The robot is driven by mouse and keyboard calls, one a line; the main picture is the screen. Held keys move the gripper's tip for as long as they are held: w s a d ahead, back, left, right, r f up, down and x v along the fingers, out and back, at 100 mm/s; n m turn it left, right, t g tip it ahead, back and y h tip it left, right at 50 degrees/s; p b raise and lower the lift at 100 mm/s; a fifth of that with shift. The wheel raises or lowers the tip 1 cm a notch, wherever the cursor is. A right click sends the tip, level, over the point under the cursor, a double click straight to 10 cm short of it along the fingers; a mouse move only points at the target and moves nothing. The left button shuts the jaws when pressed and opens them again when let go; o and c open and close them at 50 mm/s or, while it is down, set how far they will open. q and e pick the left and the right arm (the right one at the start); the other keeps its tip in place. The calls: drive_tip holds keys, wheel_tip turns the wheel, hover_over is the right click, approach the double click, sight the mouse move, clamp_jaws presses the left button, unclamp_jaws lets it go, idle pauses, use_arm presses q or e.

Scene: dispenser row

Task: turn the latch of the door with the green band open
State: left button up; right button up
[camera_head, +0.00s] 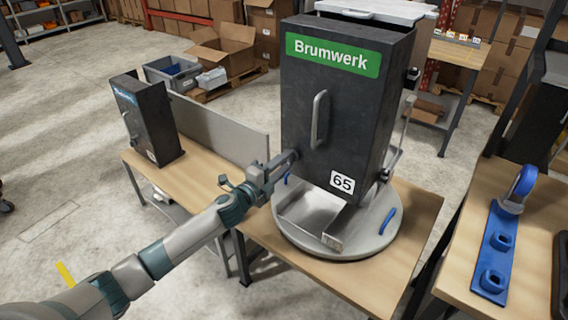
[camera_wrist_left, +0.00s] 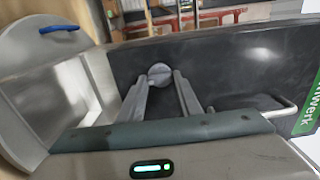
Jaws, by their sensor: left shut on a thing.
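The dark dispenser (camera_head: 345,125) with the green "Brumwerk" band (camera_head: 332,54) stands upright on a round grey turntable (camera_head: 340,240). Its front door has a vertical bar handle (camera_head: 319,118) and a "65" label. A small round grey latch knob (camera_wrist_left: 160,72) sits at the door's edge, on the lower left in the head view. My left gripper (camera_head: 284,163) reaches it from the left. In the left wrist view its fingers (camera_wrist_left: 161,84) are closed on the knob from both sides. The knob is mostly hidden in the head view. My right gripper is not in view.
A metal chute (camera_head: 310,215) juts out below the door. Blue grips (camera_head: 388,221) are on the turntable. A smaller dark dispenser (camera_head: 150,120) with a blue band stands at left, before a grey panel (camera_head: 225,128). A blue holder (camera_head: 495,250) lies on the right table.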

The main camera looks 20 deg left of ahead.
use_arm(q)
drive_tip(key=shift+r, duration=0.1)
drive_tip(key=o, duration=1)
drive_tip(key=shift+o, duration=0.2)
drive_tip(key=shift+s, duration=0.1)
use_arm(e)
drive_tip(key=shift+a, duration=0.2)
use_arm(q)
drive_tip(key=shift+s+a, duration=0.25)
drive_tip(key=shift+s, duration=0.25)
drive_tip(key=b+v, duration=0.4)
drive_tip(key=v, duration=1.2)
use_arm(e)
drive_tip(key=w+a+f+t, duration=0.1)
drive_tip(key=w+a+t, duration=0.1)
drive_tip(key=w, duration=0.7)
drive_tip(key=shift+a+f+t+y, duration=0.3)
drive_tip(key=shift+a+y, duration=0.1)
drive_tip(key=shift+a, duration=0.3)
use_arm(q)
drive_tip(key=shift+s, duration=0.1)
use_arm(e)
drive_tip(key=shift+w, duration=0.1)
